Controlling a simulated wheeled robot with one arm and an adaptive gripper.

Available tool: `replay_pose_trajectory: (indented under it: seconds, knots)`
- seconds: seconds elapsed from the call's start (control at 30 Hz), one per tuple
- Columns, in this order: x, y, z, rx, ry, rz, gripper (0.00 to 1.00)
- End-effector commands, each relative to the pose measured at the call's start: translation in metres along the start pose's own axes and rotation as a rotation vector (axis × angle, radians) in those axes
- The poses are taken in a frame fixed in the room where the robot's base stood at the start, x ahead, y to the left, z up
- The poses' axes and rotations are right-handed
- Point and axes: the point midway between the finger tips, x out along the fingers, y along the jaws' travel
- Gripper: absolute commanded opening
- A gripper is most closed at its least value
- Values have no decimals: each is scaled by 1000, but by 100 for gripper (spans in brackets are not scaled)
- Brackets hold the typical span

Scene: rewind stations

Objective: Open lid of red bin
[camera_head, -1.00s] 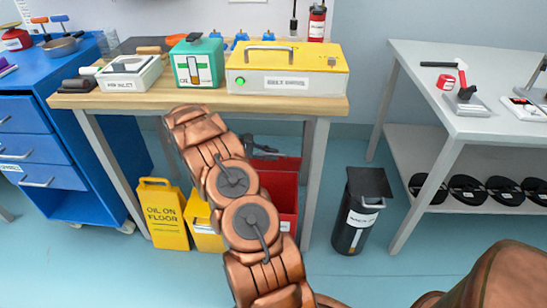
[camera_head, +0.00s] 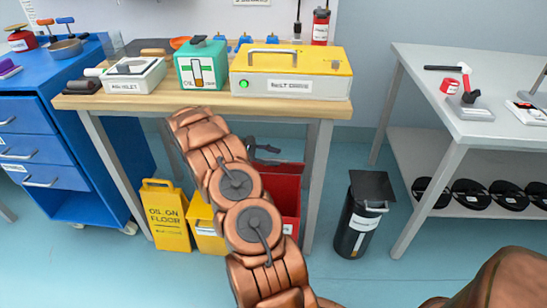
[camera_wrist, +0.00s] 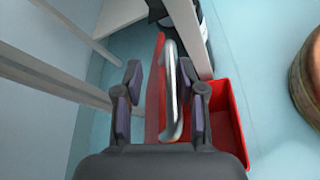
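The red bin (camera_head: 288,190) stands under the wooden workbench, partly hidden behind my arm. In the wrist view its red wall (camera_wrist: 234,118) shows at right. A narrow red panel (camera_wrist: 154,92), which looks like its lid seen nearly edge-on, carries a silver handle (camera_wrist: 171,88). I cannot tell exactly how far the lid is tilted. My gripper (camera_wrist: 160,82) is open, its fingers on either side of the panel and handle, with gaps visible. In the head view my gripper (camera_head: 262,147) is a small dark shape above the bin, mostly hidden by my arm.
A yellow bin (camera_head: 208,235) and a yellow floor sign (camera_head: 165,215) stand left of the red bin. A black bin (camera_head: 358,220) stands to the right, past a workbench leg (camera_head: 318,175). The workbench top (camera_head: 190,101) overhangs the area. Floor in front is clear.

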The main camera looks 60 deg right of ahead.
Motion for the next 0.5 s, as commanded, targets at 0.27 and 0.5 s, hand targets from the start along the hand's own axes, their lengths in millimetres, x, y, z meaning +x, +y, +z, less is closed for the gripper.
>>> replay_pose_trajectory:
  seconds: [0.27,0.5]
  knots:
    - [-44,1,-1,2,5,4,39]
    - [-89,0,-1,1,3,3,39]
